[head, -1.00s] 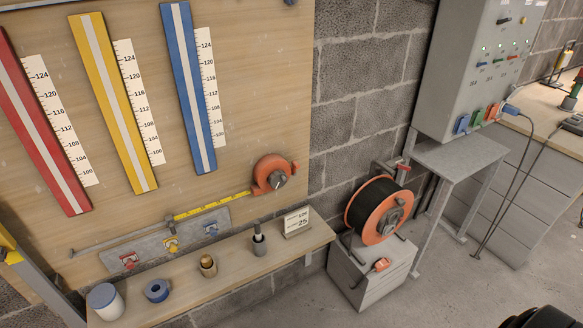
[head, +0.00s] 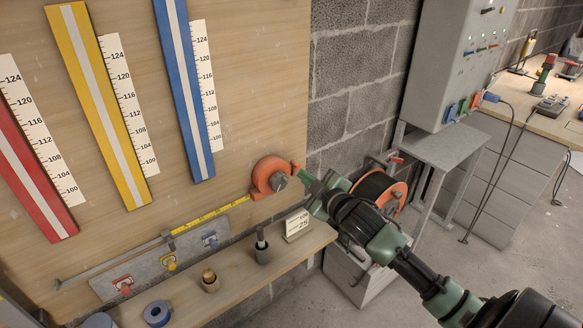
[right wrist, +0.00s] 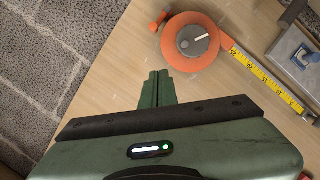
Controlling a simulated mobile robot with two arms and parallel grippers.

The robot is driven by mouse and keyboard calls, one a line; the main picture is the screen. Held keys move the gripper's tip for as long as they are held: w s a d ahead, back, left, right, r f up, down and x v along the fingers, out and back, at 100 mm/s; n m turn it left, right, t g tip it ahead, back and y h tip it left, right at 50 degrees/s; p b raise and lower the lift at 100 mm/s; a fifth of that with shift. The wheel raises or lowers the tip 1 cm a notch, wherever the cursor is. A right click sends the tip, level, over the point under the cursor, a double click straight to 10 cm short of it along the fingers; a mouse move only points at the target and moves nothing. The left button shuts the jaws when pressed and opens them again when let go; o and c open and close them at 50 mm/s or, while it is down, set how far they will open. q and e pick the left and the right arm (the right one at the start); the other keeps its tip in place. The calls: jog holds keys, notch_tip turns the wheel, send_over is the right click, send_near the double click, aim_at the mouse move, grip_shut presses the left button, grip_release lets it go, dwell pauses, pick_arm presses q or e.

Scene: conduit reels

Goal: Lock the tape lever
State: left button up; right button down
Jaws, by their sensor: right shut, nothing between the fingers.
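The orange tape measure (head: 266,172) is mounted on the wooden board, its yellow tape (head: 203,216) drawn out to the left. On its face is a grey round knob (right wrist: 187,44) with a pale bar pointing toward the upper right in the right wrist view. An orange tab (right wrist: 157,21) sticks out from the case; I cannot tell whether the knob or the tab is the lever. My right gripper (head: 304,178) is just right of the case in the head view. Its fingers (right wrist: 158,76) are shut and empty, apart from the knob in the wrist view. My left gripper is out of view.
A shelf (head: 236,272) below holds a blue tape roll (head: 157,313), small cups and a sign card (head: 297,224). A grey bracket plate (head: 190,245) sits under the tape. An orange reel (head: 393,197) stands behind my right arm. Red, yellow and blue strips hang above.

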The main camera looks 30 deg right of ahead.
aim_at(297, 167)
jog(key=shift+r, duration=0.15)
jog(key=w+d+f, duration=0.1)
jog(key=w, duration=0.2)
jog(key=w+d+f, duration=0.1)
jog(key=w, duration=0.2)
jog(key=w+d+f, duration=0.1)
jog(key=w+f, duration=0.1)
jog(key=w, duration=0.2)
jog(key=shift+d, duration=0.1)
jog(key=shift+d+f, duration=0.3)
